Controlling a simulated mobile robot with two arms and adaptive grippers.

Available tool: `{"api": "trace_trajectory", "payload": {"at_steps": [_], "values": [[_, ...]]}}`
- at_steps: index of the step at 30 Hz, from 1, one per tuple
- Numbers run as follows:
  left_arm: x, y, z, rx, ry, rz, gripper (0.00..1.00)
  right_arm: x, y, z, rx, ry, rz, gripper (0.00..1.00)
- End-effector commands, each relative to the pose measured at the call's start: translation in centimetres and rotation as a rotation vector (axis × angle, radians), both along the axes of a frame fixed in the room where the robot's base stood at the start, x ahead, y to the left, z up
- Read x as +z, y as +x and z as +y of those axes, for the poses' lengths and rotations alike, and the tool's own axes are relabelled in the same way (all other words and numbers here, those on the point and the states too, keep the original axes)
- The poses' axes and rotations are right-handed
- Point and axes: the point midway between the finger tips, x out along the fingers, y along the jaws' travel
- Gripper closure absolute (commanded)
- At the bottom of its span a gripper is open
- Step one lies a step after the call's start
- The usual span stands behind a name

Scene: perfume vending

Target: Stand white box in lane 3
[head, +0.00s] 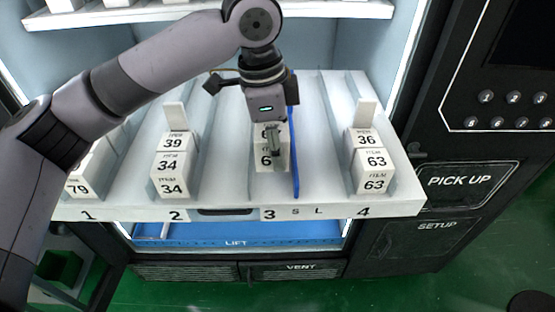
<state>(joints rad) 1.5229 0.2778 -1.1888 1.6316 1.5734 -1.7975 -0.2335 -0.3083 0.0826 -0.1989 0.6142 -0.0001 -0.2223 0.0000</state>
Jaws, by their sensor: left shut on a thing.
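A white box (262,163) with black print stands in lane 3, behind the number 3 on the front edge of the white shelf (215,190). My left gripper (273,148) comes down over it from above and is shut on it. The gripper hides much of the box's top and label, so I cannot tell whether another box is directly behind it. I cannot tell whether the box bears fully on the shelf. My right gripper is not in view.
A blue divider (296,170) runs close along the right side of lane 3. Printed white boxes stand in lane 2 (172,184), lane 4 (374,182) and lane 1 (78,184). An upper shelf (330,8) crosses the top. Below is a blue lift tray (200,231).

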Motion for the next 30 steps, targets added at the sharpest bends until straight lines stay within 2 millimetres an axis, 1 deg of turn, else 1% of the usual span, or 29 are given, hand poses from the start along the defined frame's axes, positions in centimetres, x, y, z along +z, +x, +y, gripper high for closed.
{"api": "trace_trajectory", "payload": {"at_steps": [1,3,6,8,12,14,18,24,25,30], "values": [[-0.4,0.0,0.0,0.001,0.0,0.0,0.83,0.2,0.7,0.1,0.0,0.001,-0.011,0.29],[-0.8,0.0,0.0,0.001,-0.001,-0.001,0.83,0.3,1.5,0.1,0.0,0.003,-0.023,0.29],[-1.5,0.0,0.0,0.001,0.0,0.001,0.83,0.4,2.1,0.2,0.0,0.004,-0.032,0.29],[-2.2,0.0,0.0,0.001,0.001,0.001,0.83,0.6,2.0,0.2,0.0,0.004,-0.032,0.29],[-4.3,0.0,0.0,0.001,0.0,0.001,0.83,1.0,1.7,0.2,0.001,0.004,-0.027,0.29],[-5.0,0.0,0.0,0.001,0.001,0.001,0.83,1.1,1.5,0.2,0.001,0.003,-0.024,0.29],[-5.2,0.0,0.0,0.0,-0.001,-0.001,0.83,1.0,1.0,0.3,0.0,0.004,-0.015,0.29],[-5.4,0.0,0.0,0.0,-0.001,0.0,0.83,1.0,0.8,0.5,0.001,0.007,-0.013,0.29],[-5.4,0.0,0.0,0.0,-0.001,0.0,0.54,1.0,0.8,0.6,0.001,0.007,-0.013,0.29],[-5.4,0.0,0.0,0.0,0.0,-0.001,0.42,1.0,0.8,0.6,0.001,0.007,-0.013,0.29]]}}
